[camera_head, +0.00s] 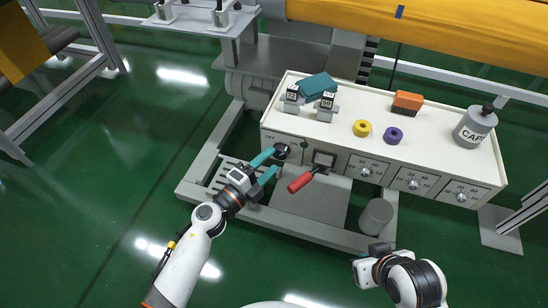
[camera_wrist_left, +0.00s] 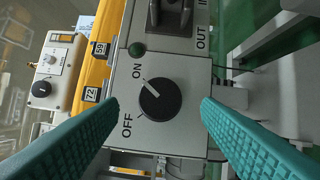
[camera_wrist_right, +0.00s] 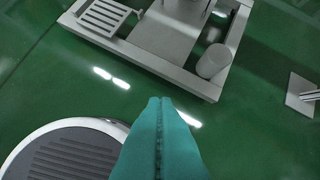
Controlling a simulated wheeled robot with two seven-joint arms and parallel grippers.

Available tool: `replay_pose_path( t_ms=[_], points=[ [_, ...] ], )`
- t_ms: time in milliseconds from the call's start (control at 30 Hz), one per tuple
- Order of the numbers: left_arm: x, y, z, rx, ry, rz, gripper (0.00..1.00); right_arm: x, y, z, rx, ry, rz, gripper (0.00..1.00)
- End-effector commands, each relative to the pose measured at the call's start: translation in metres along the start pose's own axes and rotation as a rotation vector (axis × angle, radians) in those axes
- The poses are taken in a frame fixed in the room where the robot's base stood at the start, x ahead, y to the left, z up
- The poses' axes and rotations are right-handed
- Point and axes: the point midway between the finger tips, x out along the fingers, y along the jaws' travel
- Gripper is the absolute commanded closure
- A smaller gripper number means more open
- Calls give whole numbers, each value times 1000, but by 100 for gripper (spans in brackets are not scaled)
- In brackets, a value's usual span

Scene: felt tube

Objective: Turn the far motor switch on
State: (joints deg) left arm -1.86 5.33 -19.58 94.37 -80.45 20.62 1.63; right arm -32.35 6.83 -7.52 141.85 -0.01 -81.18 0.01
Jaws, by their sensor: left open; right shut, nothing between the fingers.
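A black rotary switch (camera_head: 282,150) is on the left end of the grey control box's front. In the left wrist view the black knob (camera_wrist_left: 160,99) lies between ON and OFF marks, and its white pointer line is toward ON. A dark green lamp (camera_wrist_left: 137,49) is beside ON; I cannot tell if it is lit. Another panel with a black knob (camera_wrist_left: 40,89) shows farther off. My left gripper (camera_head: 275,161) is open, fingers either side of the near knob, no contact visible. My right gripper (camera_wrist_right: 160,102) is shut and empty above the floor.
A red-handled lever (camera_head: 300,182) juts out right of the switch. A yellow roll (camera_head: 440,35) runs behind.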

Motion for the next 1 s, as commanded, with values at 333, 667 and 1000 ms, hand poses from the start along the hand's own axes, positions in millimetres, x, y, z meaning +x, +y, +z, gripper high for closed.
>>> replay_pose_path(
  t_ms=[333, 667, 1000],
  points=[
    [28, 0, 0, 0, 1, 0, 41, 3, 2, 14, -2, -74, 5, 100],
    [27, 0, 0, 0, 1, -1, 59, 3, 2, 14, -2, -76, 4, 100],
    [27, 3, 0, 26, 1, -13, 86, -4, 1, 7, 0, -22, 3, 100]
  ],
)
